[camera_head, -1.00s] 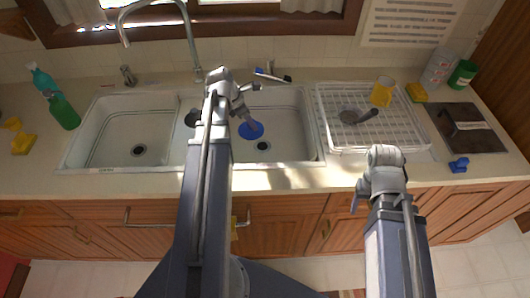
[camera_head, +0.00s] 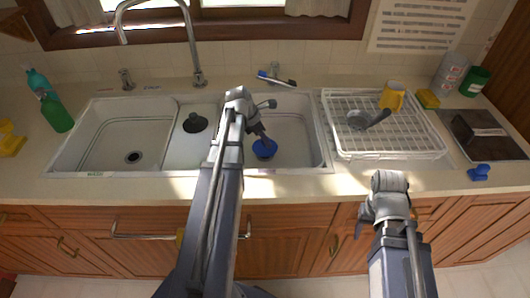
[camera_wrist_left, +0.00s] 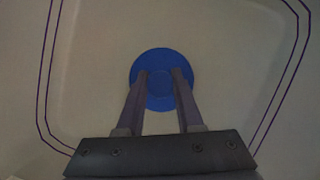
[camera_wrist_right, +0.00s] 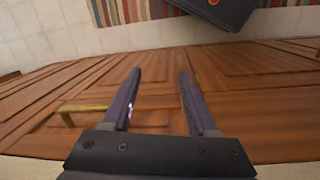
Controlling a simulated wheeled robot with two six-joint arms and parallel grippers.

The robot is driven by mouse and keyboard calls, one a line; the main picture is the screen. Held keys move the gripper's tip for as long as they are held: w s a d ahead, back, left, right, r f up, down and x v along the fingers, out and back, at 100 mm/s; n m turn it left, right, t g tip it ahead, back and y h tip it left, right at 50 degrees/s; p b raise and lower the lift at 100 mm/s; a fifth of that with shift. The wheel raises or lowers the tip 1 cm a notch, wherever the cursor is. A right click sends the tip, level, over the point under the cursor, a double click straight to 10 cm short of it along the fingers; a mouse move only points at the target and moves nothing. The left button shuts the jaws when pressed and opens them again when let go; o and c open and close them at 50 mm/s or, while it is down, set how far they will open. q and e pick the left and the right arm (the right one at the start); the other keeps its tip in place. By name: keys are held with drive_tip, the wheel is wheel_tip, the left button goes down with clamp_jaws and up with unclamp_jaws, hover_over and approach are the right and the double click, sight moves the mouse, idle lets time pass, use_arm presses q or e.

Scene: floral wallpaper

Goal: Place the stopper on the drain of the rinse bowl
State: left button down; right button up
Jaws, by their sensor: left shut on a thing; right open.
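The blue round stopper (camera_head: 265,149) is in the right basin (camera_head: 303,140) of the sink. My left gripper (camera_head: 261,137) is shut on it from above. The left wrist view also shows the stopper (camera_wrist_left: 159,60) between the two fingers, with the pale basin floor around it. The drain of this basin is hidden, and the stopper covers the area where it lies. I cannot tell whether the stopper touches the floor. My right gripper (camera_wrist_right: 160,75) is open and empty, in front of the wooden cabinets.
The left basin (camera_head: 105,140) has an open drain (camera_head: 133,157). A dark round piece (camera_head: 195,122) sits in the middle section. The tap (camera_head: 190,45) rises behind. A dish rack (camera_head: 345,140) and another blue item (camera_head: 480,172) are at the right.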

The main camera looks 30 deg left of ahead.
sight(265, 146)
use_arm(q)
drive_tip(key=shift+f, duration=0.1)
wheel_tip(265, 146, down, 4)
drive_tip(key=b, duration=0.3)
drive_tip(key=shift+r, duration=0.25)
drive_tip(key=shift+b, duration=0.3)
drive_tip(key=shift+f, duration=0.15)
drive_tip(key=c, duration=0.6)
unclamp_jaws()
drive_tip(key=shift+o, duration=0.2)
drive_tip(key=shift+r, duration=0.2)
